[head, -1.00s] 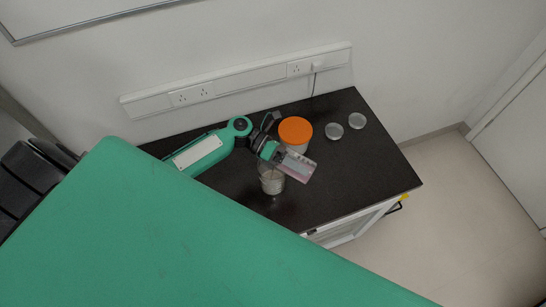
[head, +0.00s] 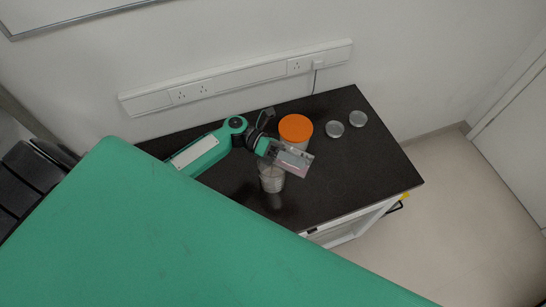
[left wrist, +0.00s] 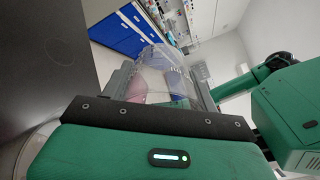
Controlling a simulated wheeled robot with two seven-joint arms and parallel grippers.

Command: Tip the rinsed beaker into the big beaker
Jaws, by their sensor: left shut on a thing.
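My left gripper (head: 292,160) is above the dark bench top, just right of and partly over a clear glass beaker (head: 271,182) that I take for the big beaker. This one stands upright on the bench, and its upper right is partly hidden by the gripper. In the left wrist view a second clear beaker (left wrist: 158,66), likely the rinsed one, is held between the left gripper's fingers (left wrist: 162,84). In the head view the held beaker is mostly hidden by the fingers, so its exact tilt and contents cannot be told. The right gripper is not in view.
An orange-lidded container (head: 296,128) stands close behind the left gripper. Two small round clear dishes (head: 334,129) (head: 358,118) lie at the back right. The front right of the bench (head: 350,185) is clear. A socket rail (head: 235,78) runs along the wall behind.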

